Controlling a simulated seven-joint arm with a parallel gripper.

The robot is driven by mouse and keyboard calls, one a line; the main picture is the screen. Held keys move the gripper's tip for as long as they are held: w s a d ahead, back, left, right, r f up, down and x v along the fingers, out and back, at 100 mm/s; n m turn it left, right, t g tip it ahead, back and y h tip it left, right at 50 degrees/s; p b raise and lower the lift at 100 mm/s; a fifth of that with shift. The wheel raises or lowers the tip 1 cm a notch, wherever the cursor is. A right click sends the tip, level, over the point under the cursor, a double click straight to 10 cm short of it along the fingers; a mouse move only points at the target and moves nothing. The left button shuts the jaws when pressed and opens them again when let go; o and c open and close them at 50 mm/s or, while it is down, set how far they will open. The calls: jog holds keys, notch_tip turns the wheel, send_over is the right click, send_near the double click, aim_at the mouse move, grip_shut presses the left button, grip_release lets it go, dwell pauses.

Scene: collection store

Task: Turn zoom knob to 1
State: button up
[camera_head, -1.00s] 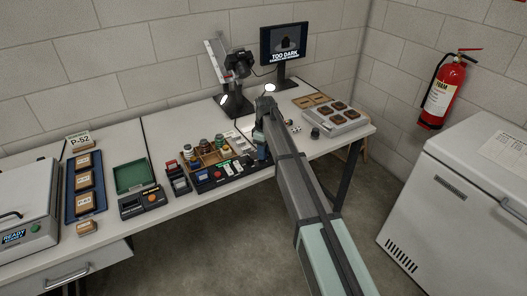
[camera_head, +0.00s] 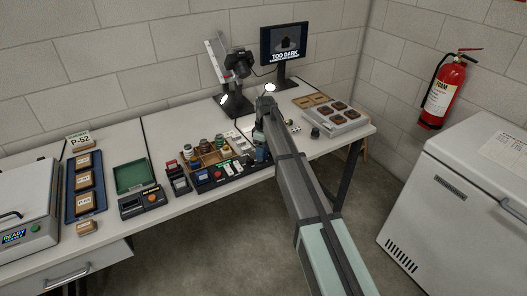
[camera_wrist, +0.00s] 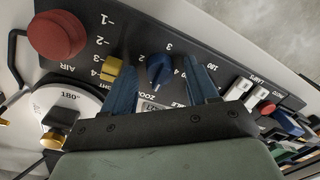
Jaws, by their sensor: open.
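The blue zoom knob (camera_wrist: 158,70) sits on a dark panel (camera_wrist: 222,62) in the wrist view, with white numbers around it and the label ZOOM partly hidden below. Its exact pointer setting is hard to read. My gripper (camera_wrist: 160,66) is open, with one blue finger on each side of the knob. I cannot tell whether the fingers touch it. In the head view my arm hides the knob. The monitor (camera_head: 284,42) shows a dark shape and the words TOO DARK.
A yellow knob (camera_wrist: 111,70) stands close outside the left finger, and a large red AIR knob (camera_wrist: 57,35) is farther left. Lamp switches (camera_wrist: 238,89) are to the right. A camera (camera_head: 238,66) stands behind my arm.

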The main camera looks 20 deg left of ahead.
notch_tip(320, 180, up, 14)
jog(key=shift+w, duration=0.35)
jog(key=shift+d+f, duration=0.15)
jog(key=shift+f, duration=0.05)
jog(key=s+d+f+m, duration=0.4)
jog(key=s+d+f, duration=0.1)
jog(key=d+f, duration=0.45)
jog(key=s+d+f+m, duration=0.3)
jog(key=s+d+f, duration=0.2)
jog(key=d+f, duration=0.45)
jog(key=s+d+f+m, duration=0.4)
jog(key=s+d+f, duration=0.25)
jog(key=d, duration=0.55)
jog(key=s+d+f+m, duration=0.55)
jog(key=s+d, duration=0.35)
jog(key=s, duration=0.2)
jog(key=s+f+g, duration=0.3)
jog(key=s+f, duration=0.7)
jog(key=s, duration=0.4)
jog(key=s+f+g, duration=0.3)
jog(key=s+f, duration=0.8)
jog(key=s, duration=0.4)
jog(key=shift+a, duration=0.1)
jog(key=shift+c, duration=0.4)
